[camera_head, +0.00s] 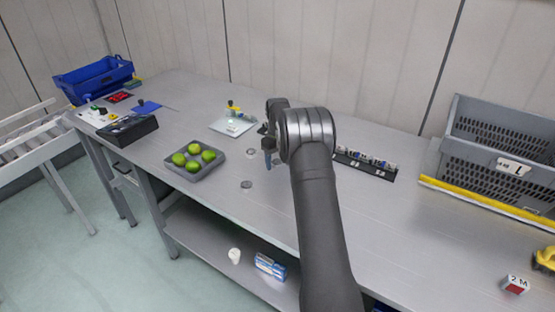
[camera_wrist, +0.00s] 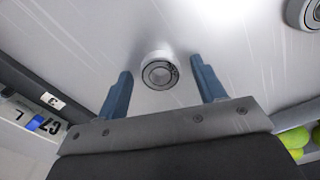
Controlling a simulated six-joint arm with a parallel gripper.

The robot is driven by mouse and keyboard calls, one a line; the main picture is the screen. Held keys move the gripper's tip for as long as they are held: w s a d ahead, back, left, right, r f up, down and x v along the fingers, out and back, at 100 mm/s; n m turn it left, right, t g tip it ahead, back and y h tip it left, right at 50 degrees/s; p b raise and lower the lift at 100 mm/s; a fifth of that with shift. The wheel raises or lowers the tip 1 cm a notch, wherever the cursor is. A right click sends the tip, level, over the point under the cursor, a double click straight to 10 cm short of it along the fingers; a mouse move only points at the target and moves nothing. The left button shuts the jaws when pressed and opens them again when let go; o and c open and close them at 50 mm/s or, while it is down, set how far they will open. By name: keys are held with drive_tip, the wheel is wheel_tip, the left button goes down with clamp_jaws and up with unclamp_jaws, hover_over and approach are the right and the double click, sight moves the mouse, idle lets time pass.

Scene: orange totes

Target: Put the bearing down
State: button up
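A ring-shaped metal bearing (camera_wrist: 160,74) lies on the grey table between and just beyond the fingertips in the wrist view. My gripper (camera_wrist: 161,67) has its two blue fingers apart, with a gap on each side of the bearing, so they do not grip it. In the head view my gripper (camera_head: 268,158) points down at the table, right of the tray of green balls. The bearing between the fingers is hidden or too small to make out there. A second bearing (camera_wrist: 306,12) shows at the wrist view's top right, and likely as the small grey disc (camera_head: 246,184) in the head view.
A dark tray (camera_head: 196,176) of several green balls stands left of my gripper. A black rack (camera_head: 364,165) of small parts is to the right. A clear plate (camera_head: 232,127) lies behind. Grey crates (camera_head: 500,155) stand far right. The table front is mostly clear.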

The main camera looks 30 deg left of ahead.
wheel_tip(320, 180, up, 12)
drive_tip(key=shift+r, duration=0.2)
idle(0.5)
wheel_tip(320, 180, down, 12)
drive_tip(key=shift+r, duration=1.85)
drive_tip(key=shift+f, duration=0.1)
